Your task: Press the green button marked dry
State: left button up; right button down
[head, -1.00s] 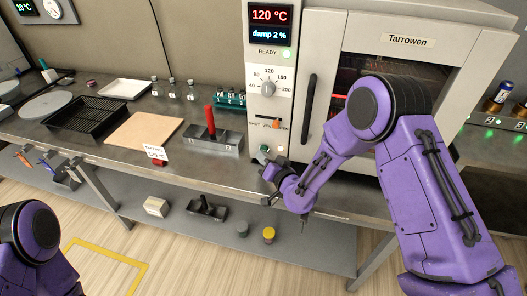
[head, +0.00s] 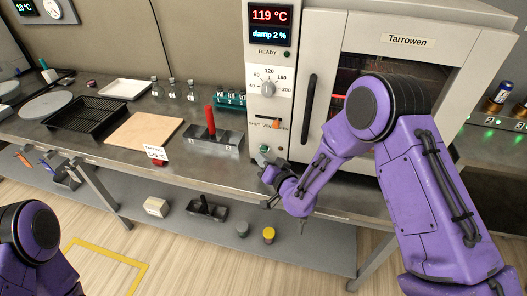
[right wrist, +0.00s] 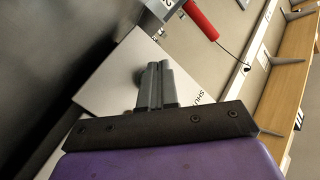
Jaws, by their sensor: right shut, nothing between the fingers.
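A small green button (head: 264,148) sits low on the oven's control panel (head: 257,105), just above my right gripper's tip in the head view. Its marking is too small to read. My right gripper (head: 263,160) is shut and empty, low in front of the panel. Whether it touches the button or panel cannot be told. In the right wrist view the shut fingers (right wrist: 156,68) point at a pale panel surface (right wrist: 115,80) with partial lettering beside them; the green button does not show there. Only a joint of my left arm is in view.
The oven door handle (head: 309,108) is right of the panel, and the dial (head: 268,88) and orange slider (head: 276,124) are above the button. A metal block with a red handle (head: 210,122) stands left. The bench (head: 110,160) has a front edge below my gripper.

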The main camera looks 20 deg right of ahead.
jog(key=shift+s+a, duration=0.55)
jog(key=shift+s, duration=0.3)
jog(key=shift+s+a, duration=0.6)
jog(key=shift+s, duration=0.2)
jog(key=shift+s+a, duration=0.55)
jog(key=shift+s, duration=0.3)
